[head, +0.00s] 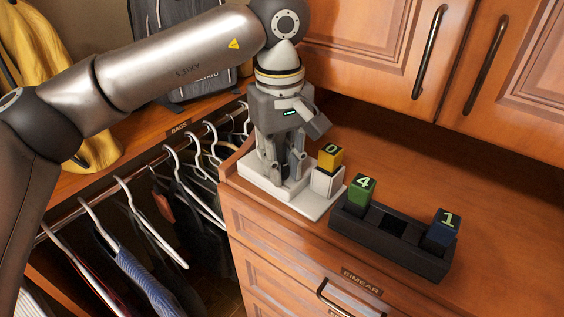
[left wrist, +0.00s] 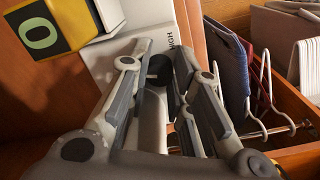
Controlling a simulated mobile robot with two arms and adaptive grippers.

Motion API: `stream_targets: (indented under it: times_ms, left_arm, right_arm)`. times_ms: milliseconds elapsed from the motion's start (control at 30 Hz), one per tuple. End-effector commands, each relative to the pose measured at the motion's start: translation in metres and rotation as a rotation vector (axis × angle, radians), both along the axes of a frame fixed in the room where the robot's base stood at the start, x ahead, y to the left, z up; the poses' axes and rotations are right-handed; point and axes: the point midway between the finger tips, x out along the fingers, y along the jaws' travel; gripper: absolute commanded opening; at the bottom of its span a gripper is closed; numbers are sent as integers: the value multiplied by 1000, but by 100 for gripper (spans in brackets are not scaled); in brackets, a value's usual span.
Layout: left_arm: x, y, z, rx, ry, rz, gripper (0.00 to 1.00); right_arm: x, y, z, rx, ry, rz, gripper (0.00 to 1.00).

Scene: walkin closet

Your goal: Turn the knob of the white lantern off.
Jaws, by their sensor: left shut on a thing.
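The white lantern (head: 312,205) shows as a pale base on the wooden counter, largely hidden behind my left gripper. In the left wrist view its white face (left wrist: 108,62) bears the printed word HIGH. A dark round knob (left wrist: 160,70) shows beside that word, between my fingers. My left gripper (head: 284,168) reaches down over the base, its fingers closed on the knob; the fingers also fill the left wrist view (left wrist: 162,62). The knob is hidden in the head view, and its full setting cannot be read. My right gripper is not in view.
A yellow block marked 0 (head: 330,156) sits on a white block (head: 326,181) right beside my gripper. A black holder (head: 392,247) carries a green 4 block (head: 361,190) and a blue 1 block (head: 443,228). Hangers (head: 205,150) hang left; counter is free at right.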

Motion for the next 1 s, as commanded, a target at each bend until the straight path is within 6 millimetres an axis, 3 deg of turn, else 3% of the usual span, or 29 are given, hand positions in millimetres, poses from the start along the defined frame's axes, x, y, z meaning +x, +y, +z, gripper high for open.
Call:
stream_targets:
  times_ms: [300, 333, 500, 833, 1000]
  left_arm:
    - [0, 0, 0, 0, -1, 1, 0]
    - [0, 0, 0, 0, -1, 1, 22]
    - [0, 0, 0, 0, -1, 1, 43]
    - [0, 0, 2, 0, -1, 0, 43]
    - [1, 0, 22, -1, -4, 1, 43]
  right_arm:
    - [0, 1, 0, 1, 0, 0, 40]
    - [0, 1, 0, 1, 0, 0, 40]
    - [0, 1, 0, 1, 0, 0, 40]
    - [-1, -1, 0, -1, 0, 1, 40]
    - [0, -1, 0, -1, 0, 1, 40]
